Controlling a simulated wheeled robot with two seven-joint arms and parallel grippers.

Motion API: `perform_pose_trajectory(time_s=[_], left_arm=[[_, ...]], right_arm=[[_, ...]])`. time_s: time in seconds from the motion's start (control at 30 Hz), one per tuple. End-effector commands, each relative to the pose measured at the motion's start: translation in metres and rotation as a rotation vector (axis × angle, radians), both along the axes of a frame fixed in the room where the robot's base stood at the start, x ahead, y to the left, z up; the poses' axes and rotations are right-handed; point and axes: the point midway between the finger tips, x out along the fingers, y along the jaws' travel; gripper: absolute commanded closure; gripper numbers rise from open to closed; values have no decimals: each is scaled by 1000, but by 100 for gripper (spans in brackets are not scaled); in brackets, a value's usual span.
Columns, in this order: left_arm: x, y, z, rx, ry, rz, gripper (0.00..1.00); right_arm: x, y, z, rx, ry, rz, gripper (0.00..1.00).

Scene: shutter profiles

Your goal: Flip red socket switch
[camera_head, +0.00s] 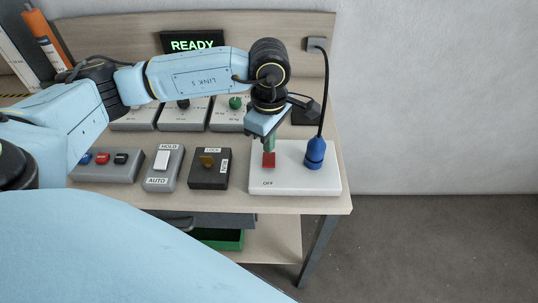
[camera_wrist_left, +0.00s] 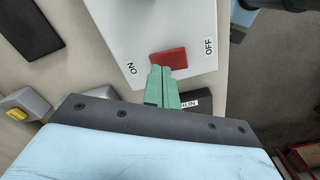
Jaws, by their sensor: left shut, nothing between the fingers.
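The red socket switch (camera_head: 268,160) sits on a white socket panel (camera_head: 310,181) at the right end of the bench. An OFF label is on the panel below the switch in the head view. In the left wrist view the red switch (camera_wrist_left: 168,58) lies between the ON and OFF labels. My left gripper (camera_head: 269,148) is shut and empty, its green fingertips at the switch's far edge. In the left wrist view the fingertips (camera_wrist_left: 160,70) reach the switch's edge; whether they touch it I cannot tell. My right gripper is not in view.
A blue plug (camera_head: 314,153) with a black cable stands on the panel right of the switch. A black LOCK box (camera_head: 209,170), a HOLD/AUTO switch box (camera_head: 163,168) and a button box (camera_head: 104,165) stand to the left. A READY display (camera_head: 193,42) is behind.

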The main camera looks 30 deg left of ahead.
Motion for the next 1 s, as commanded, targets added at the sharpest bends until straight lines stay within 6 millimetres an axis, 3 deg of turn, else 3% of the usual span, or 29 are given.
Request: perform_pose_trajectory(time_s=[0.6, 1.0], left_arm=[[0, 1, 51, 1, -2, 0, 100], [0, 1, 52, 1, -1, 1, 100]], right_arm=[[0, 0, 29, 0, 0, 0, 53], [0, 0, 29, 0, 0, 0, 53]])
